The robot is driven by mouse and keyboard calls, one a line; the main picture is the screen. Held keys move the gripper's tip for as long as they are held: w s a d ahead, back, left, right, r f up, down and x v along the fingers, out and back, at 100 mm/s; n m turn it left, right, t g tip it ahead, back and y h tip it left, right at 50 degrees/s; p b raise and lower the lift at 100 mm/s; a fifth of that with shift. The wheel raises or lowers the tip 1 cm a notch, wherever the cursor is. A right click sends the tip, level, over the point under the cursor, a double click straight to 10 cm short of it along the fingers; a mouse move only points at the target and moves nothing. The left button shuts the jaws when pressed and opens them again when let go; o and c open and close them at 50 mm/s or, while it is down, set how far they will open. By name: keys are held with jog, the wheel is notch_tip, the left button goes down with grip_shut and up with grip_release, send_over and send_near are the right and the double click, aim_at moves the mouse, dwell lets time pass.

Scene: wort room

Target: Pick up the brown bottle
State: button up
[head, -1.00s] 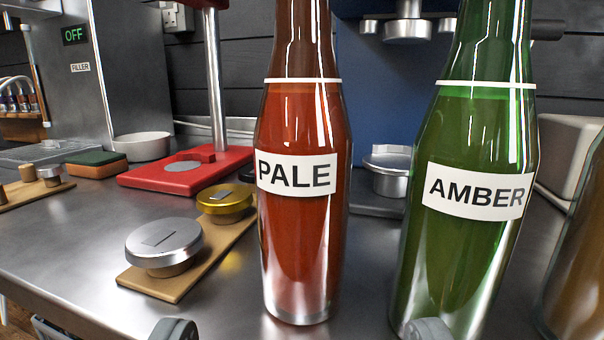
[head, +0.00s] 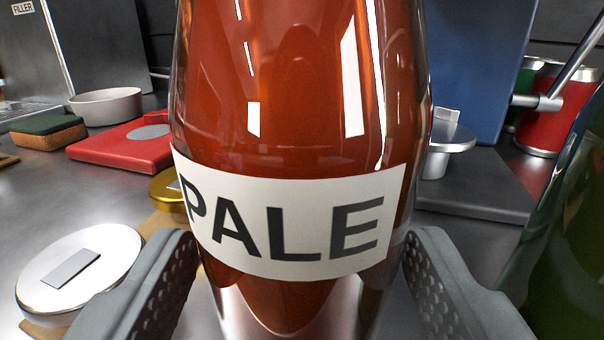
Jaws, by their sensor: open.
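The brown bottle (head: 290,110) stands upright and fills the middle of the head view. It is glossy red-brown glass with a white label reading PALE. Its top and its base are outside the picture. My gripper (head: 290,275) is open, with one grey finger on the left of the bottle and one on the right, at about the height of the label's lower edge. A gap shows between the right finger and the glass lower down; I cannot tell whether either finger touches it.
A green bottle (head: 565,240) stands close on the right, partly cut off. A silver-topped piece (head: 80,265) is at the left finger, with a gold one (head: 167,188) behind. Behind are a red base (head: 115,155), a white bowl (head: 105,106) and a red can (head: 550,110).

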aim_at(302, 214)
jog(key=w, duration=0.4)
jog(key=shift+w+f, duration=0.1)
jog(key=shift+w, duration=0.05)
jog(key=c, duration=1)
jog(key=shift+c, duration=0.7)
jog(key=shift+r, duration=0.2)
